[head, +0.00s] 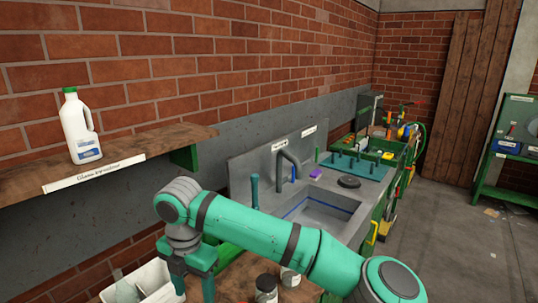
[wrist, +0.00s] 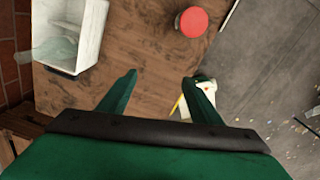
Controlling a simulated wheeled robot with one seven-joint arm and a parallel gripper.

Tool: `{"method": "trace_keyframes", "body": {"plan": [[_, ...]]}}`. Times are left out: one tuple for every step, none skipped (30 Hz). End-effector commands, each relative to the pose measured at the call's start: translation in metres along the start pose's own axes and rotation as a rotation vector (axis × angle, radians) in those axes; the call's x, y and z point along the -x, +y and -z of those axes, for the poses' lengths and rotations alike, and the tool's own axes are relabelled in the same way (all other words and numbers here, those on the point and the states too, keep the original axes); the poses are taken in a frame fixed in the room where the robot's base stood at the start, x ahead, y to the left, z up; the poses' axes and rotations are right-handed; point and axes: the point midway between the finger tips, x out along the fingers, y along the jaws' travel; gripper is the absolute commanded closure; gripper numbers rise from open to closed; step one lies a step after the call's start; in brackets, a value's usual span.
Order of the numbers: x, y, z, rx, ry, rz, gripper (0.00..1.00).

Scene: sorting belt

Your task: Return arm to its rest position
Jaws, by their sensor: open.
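My gripper (wrist: 160,85) is open and empty in the wrist view, its two green fingers apart above a brown wooden surface (wrist: 130,45). In the head view my gripper (head: 194,290) points down at the lower left, at the end of my teal arm, and its fingertips are cut off by the bottom edge. A white item with a yellow strip shows partly behind the right finger in the wrist view. I cannot tell what it is.
A white bin (wrist: 88,35) with a clear bottle and a red-topped container (wrist: 192,21) stand near my gripper. A shelf (head: 130,160) holds a white jug (head: 78,128). A sink (head: 318,212) stands behind my arm. Grey floor (head: 440,235) is open at right.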

Motion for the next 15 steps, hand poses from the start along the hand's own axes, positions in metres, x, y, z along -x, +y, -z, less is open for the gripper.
{"method": "trace_keyframes", "body": {"plan": [[-0.004,0.005,0.003,-0.002,0.01,-0.018,0.42],[-0.005,0.008,0.005,-0.004,0.014,-0.029,0.42],[-0.007,0.012,0.006,-0.007,0.02,-0.045,0.42],[-0.009,0.015,0.008,-0.009,0.023,-0.057,0.42],[-0.011,0.018,0.01,-0.012,0.029,-0.069,0.42],[-0.013,0.022,0.013,-0.015,0.036,-0.085,0.42],[-0.015,0.026,0.015,-0.018,0.042,-0.099,0.42],[-0.016,0.03,0.017,-0.021,0.048,-0.114,0.42],[-0.018,0.035,0.02,-0.025,0.055,-0.134,0.42],[-0.02,0.038,0.022,-0.029,0.062,-0.149,0.42],[-0.022,0.042,0.025,-0.034,0.07,-0.164,0.42],[-0.024,0.048,0.029,-0.04,0.08,-0.188,0.42],[-0.026,0.053,0.031,-0.045,0.089,-0.206,0.42],[-0.027,0.057,0.034,-0.051,0.098,-0.226,0.42],[-0.03,0.064,0.038,-0.062,0.113,-0.255,0.42]]}}
